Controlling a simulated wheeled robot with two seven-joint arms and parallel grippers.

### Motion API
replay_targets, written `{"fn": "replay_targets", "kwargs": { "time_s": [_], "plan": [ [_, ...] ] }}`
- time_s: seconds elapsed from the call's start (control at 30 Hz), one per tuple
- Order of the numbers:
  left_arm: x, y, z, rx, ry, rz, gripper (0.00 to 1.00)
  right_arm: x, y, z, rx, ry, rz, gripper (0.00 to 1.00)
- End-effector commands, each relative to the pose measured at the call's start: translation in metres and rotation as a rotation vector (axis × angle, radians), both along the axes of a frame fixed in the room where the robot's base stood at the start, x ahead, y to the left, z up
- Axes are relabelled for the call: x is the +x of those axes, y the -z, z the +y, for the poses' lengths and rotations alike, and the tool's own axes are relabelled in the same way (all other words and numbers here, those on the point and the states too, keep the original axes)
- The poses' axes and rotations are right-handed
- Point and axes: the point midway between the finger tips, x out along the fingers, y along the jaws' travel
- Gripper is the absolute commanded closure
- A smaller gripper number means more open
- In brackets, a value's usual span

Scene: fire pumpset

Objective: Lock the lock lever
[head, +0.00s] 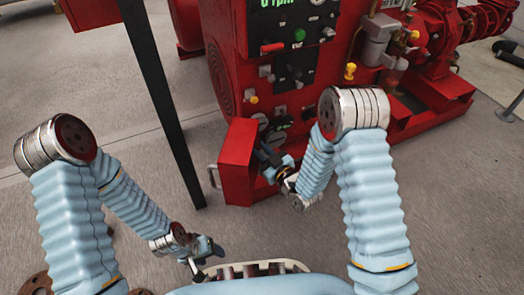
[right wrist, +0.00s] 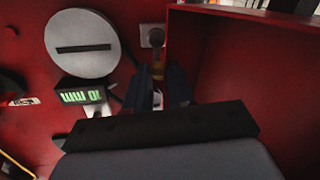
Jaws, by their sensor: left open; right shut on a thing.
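My right gripper (head: 268,158) reaches into the red box on the front of the red pump cabinet (head: 226,75). In the right wrist view its dark fingers (right wrist: 160,88) are shut on a slim piece with a brass-coloured part, which I take as the lock lever (right wrist: 157,70). The lever sits just below a small grey plate with a round hole (right wrist: 152,36). The fingers hide much of the lever, and its exact angle is hard to tell. My left gripper (head: 201,268) is open and empty, low at the left, away from the cabinet.
A round grey disc with a dark slot (right wrist: 82,44) and a small green-lit display (right wrist: 83,97) are left of the fingers. The red box wall (right wrist: 225,70) stands close on the right. A dark post (head: 160,95) rises between my arms. Grey floor lies around.

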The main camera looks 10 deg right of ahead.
Motion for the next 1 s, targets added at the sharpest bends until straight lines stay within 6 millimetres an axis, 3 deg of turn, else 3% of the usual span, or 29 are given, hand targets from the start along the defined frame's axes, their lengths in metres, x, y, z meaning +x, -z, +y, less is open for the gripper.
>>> {"fn": "replay_targets", "kwargs": {
  "time_s": [0.07, 0.1, 0.23, 0.63, 1.0],
  "plan": [
    [0.0, 0.0, 0.0, 0.0, 0.0, 0.0, 0.39, 0.0, 0.0, 0.0, -0.001, -0.001, 0.001, 1.0],
    [0.0, 0.0, 0.0, 0.0, 0.0, 0.0, 0.39, 0.0, 0.0, 0.0, 0.0, -0.001, 0.002, 0.71],
    [0.0, 0.0, 0.0, 0.0, 0.0, 0.0, 0.39, 0.0, 0.0, 0.0, 0.0, -0.001, 0.002, 0.52],
    [0.0, -0.001, 0.0, 0.0, 0.0, 0.0, 0.39, -0.009, 0.0, -0.005, -0.001, -0.001, 0.003, 0.52],
    [0.0, -0.006, 0.0, 0.0, 0.0, 0.001, 0.39, -0.083, -0.002, -0.047, 0.001, 0.002, 0.006, 0.52]
  ]
}}
